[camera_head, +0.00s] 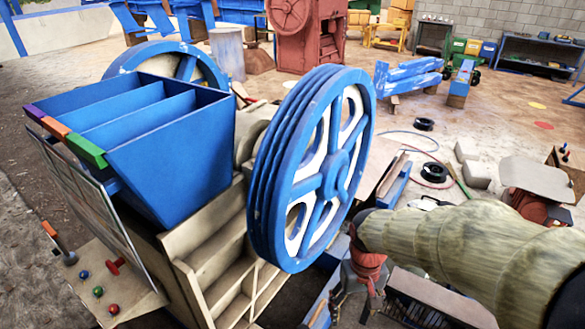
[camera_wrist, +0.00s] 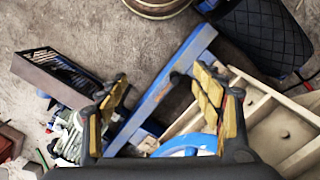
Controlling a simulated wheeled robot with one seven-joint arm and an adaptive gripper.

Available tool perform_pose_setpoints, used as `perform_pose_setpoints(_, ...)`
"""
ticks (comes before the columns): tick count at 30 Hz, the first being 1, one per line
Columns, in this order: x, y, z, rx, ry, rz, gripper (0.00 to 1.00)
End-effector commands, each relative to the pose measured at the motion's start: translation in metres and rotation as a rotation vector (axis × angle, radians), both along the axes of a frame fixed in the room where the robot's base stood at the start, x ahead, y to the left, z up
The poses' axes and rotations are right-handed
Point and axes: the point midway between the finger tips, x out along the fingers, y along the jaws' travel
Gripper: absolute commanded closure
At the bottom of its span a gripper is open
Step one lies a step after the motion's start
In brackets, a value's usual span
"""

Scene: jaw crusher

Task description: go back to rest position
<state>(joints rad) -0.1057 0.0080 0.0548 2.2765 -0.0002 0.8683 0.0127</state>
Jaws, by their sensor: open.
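My gripper (camera_wrist: 160,95) shows in the wrist view with its two yellow-and-black fingers spread apart. Nothing is held between them; a blue beam (camera_wrist: 165,85) passes behind the gap, farther off. In the head view my arm, in a beige sleeve, comes in from the right. Its gripper end points down at the lower middle, just right of the crusher's big blue flywheel (camera_head: 338,172); the fingertips cannot be made out there. The beige jaw crusher body (camera_head: 215,255) stands at the left and carries a blue hopper (camera_head: 175,165).
In the wrist view, an open toolbox (camera_wrist: 60,72) lies at the left and part of the flywheel (camera_wrist: 190,141) shows below. A control panel (camera_head: 125,285) with coloured knobs is at lower left. A black cable reel (camera_head: 434,173) lies on open floor (camera_head: 500,115). A red machine (camera_head: 295,40) stands behind.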

Motion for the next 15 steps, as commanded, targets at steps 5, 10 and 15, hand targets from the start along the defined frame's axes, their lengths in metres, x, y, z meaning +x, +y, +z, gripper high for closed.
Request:
perform_pose_setpoints(5, -0.027, -0.009, 0.039, 0.008, -0.085, -0.008, 0.34)
perform_pose_setpoints(10, -0.051, -0.017, 0.068, 0.014, -0.170, -0.023, 0.34)
perform_pose_setpoints(15, -0.071, -0.023, 0.096, 0.021, -0.275, -0.041, 0.34)
